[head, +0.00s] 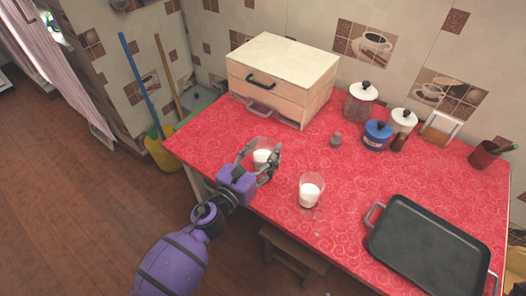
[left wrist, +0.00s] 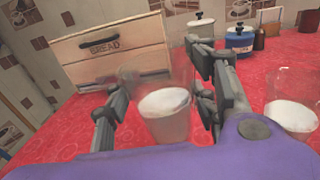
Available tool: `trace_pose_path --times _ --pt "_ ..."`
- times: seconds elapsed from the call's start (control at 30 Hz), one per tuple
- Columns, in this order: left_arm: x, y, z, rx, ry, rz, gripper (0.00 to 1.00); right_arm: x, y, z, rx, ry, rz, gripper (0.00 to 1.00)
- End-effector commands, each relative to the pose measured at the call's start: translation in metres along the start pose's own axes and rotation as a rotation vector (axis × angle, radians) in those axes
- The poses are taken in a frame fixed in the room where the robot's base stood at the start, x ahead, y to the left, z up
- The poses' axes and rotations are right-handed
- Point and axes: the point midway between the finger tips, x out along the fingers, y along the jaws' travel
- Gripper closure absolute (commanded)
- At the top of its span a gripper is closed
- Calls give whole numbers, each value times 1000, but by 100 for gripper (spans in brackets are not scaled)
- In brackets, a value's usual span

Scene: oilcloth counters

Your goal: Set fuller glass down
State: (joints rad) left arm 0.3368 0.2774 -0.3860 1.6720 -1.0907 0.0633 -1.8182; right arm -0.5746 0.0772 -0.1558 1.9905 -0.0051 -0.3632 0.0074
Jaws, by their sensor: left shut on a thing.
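A clear glass with white liquid (head: 262,157) is between the fingers of my left gripper (head: 258,160), which is shut on it. The same glass shows in the left wrist view (left wrist: 164,112), with liquid to about its middle and a finger on each side. Its lower part is partly hidden, and I cannot tell whether its base touches the red counter (head: 240,205). A second glass with white liquid (head: 311,190) stands on the counter to the right and nearer the front edge. It also shows in the left wrist view (left wrist: 293,112), its level seeming a little lower. My right gripper is not in view.
A wooden bread box (head: 278,80) stands behind the held glass. A dark tray (head: 428,250) fills the right front. Red counter is bare left of the gripper.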

Motion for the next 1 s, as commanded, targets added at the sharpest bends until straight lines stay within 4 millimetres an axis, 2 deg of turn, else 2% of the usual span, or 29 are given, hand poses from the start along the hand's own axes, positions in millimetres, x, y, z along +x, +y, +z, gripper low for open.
trace_pose_path --times 0.03,0.17,0.3,0.7,1.0 --pt "-3 -2 12 6 -6 -2 91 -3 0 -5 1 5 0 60" --pt "-14 -8 27 6 -7 -2 91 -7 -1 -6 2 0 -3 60" --pt "-24 -14 43 7 -7 -1 91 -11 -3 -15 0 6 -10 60" --pt "-66 -40 59 1 -3 -1 91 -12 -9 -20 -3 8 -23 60" --pt "-87 -54 70 1 -3 -1 91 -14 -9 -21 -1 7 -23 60"
